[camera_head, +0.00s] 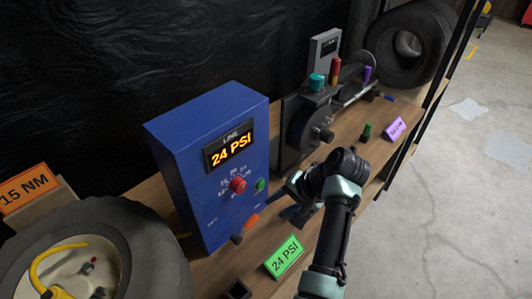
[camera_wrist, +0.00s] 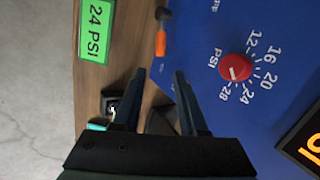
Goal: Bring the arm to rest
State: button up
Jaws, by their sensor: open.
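My gripper (camera_head: 291,205) is in front of the blue control box (camera_head: 180,130), at the right of its face in the head view. In the wrist view the two fingers (camera_wrist: 160,75) stand apart with nothing between them. The box's screen (camera_head: 230,147) reads LINE 24 PSI. Its red knob (camera_wrist: 235,68) sits on a PSI dial, with the white mark toward the 24 to 28 end. A green button (camera_head: 260,185) and an orange-tipped lever (camera_head: 245,228) are also on the box. The fingers look clear of the knob and lever.
A green 24 PSI card (camera_head: 284,257) stands on the wooden bench (camera_head: 335,150) by the box. A tyre (camera_head: 150,250) and an orange 15 NM card (camera_head: 25,190) are at left. A dark machine (camera_head: 300,125), a purple card (camera_head: 395,129) and another tyre (camera_head: 430,40) are further back. Floor at right is open.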

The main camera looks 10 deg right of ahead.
jog(key=w+r+n+t+h+p, duration=0.1)
jog(key=w+r+t+h, duration=0.2)
jog(key=r, duration=0.6)
jog(key=w+r+n+t+h+p, duration=0.1)
jog(key=w+r+t, duration=0.3)
jog(key=r, duration=0.4)
notch_tip(320, 180, up, 18)
jog(key=a+n+t+h, duration=0.1)
jog(key=a+n+t, duration=0.2)
jog(key=t, duration=0.2)
jog(key=s+a+r+n+t, duration=0.1)
jog(key=s+a+r+t, duration=0.1)
jog(key=s+r, duration=0.5)
jog(key=s+a+r+n+t+p, duration=0.1)
jog(key=s+a+r+t, duration=0.2)
jog(key=r, duration=0.7)
jog(key=s+a+r+n+t+p, duration=0.1)
jog(key=s+a+r+t, duration=0.2)
jog(key=s+r+t, duration=0.3)
jog(key=s+r, duration=0.3)
jog(key=s, duration=0.3)
jog(key=shift+r, duration=0.15)
